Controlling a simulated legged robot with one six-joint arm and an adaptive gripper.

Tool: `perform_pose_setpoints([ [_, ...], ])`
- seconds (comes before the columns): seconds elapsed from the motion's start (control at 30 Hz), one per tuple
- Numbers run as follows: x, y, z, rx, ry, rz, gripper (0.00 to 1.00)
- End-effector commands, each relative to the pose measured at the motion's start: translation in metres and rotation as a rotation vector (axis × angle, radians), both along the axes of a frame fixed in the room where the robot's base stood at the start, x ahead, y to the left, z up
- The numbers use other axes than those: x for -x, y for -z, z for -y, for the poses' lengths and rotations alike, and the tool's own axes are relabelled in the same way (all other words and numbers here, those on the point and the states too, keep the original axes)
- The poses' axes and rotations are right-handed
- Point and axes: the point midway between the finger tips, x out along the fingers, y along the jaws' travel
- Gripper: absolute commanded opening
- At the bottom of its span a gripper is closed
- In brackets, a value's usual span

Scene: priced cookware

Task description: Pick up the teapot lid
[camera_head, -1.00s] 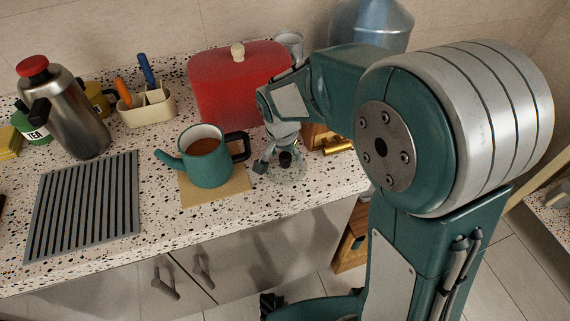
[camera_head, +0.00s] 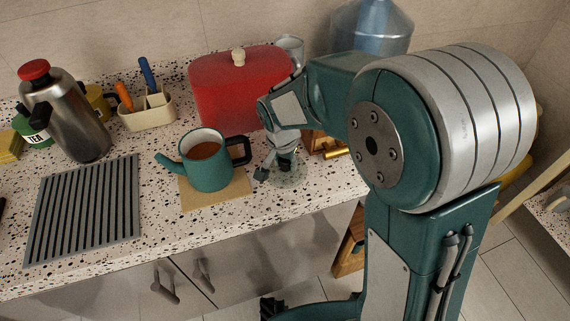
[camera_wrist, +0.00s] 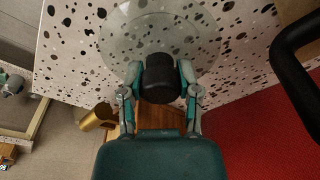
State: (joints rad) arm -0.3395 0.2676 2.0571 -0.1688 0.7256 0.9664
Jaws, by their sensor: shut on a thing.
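The teapot lid is a clear glass disc (camera_head: 294,179) with a black knob (camera_wrist: 160,80), right of the teapot in the head view. Its glass (camera_wrist: 125,38) also shows at the top of the wrist view. My gripper (camera_head: 276,163) is over it, its two fingers shut on the knob from both sides in the wrist view. I cannot tell whether the lid touches the counter. The teal teapot (camera_head: 207,172) is uncovered, shows brown liquid, and stands on a tan square mat (camera_head: 215,199) with its black handle towards my gripper.
A red box-like cover (camera_head: 235,95) stands behind my gripper. A steel flask (camera_head: 70,120), a utensil caddy (camera_head: 147,116) and a dark ribbed rack (camera_head: 83,212) are at the left. A brass cylinder (camera_wrist: 97,117) and wooden item lie near the counter's right end.

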Motion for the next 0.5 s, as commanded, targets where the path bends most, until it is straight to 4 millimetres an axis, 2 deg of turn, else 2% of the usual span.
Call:
perform_pose_setpoints([
  [0.27,0.001,-0.033,0.000,-0.002,-0.001,0.005,0.00],
  [0.5,0.033,-0.070,0.000,-0.003,-0.002,0.006,0.00],
])
